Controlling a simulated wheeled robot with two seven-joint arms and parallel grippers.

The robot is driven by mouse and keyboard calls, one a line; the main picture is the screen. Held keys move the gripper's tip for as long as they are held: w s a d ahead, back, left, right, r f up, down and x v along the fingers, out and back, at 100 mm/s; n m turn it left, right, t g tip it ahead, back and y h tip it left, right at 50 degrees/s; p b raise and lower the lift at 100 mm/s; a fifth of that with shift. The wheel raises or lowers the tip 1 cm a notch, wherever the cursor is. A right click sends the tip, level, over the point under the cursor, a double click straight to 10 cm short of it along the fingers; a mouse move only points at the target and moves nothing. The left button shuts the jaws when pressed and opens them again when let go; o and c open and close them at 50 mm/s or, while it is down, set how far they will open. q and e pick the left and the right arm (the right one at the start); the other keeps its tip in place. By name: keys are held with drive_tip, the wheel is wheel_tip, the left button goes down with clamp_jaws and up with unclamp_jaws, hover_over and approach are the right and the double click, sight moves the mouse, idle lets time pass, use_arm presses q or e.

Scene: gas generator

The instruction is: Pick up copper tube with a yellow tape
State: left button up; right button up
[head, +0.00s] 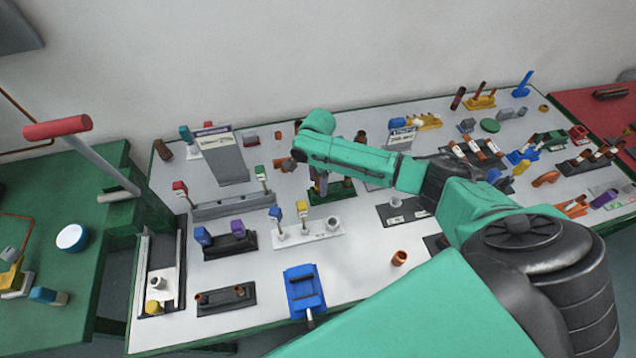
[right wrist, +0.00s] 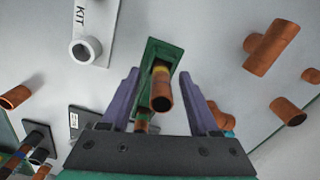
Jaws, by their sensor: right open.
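The copper tube with yellow tape (right wrist: 161,98) shows in the right wrist view, its open end facing the camera and a yellow band further down. It stands in a green holder (right wrist: 152,51), which also shows in the head view (head: 343,191). My right gripper (right wrist: 160,75) is open, with one finger on each side of the tube and gaps between. In the head view my right gripper (head: 319,182) is over the green holder, and my arm hides most of the tube there. My left gripper is not in view.
Other copper tubes (right wrist: 272,45) lie or stand nearby. A white holder marked KIT (right wrist: 97,30) is at the upper left of the wrist view. In the head view, a white stand with blue and yellow pieces (head: 310,233) is in front of the gripper, and a grey sign stand (head: 228,165) is left.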

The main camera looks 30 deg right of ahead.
drive_tip(key=shift+c, duration=0.6)
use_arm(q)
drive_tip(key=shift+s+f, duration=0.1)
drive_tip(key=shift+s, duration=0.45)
use_arm(e)
clamp_jaws()
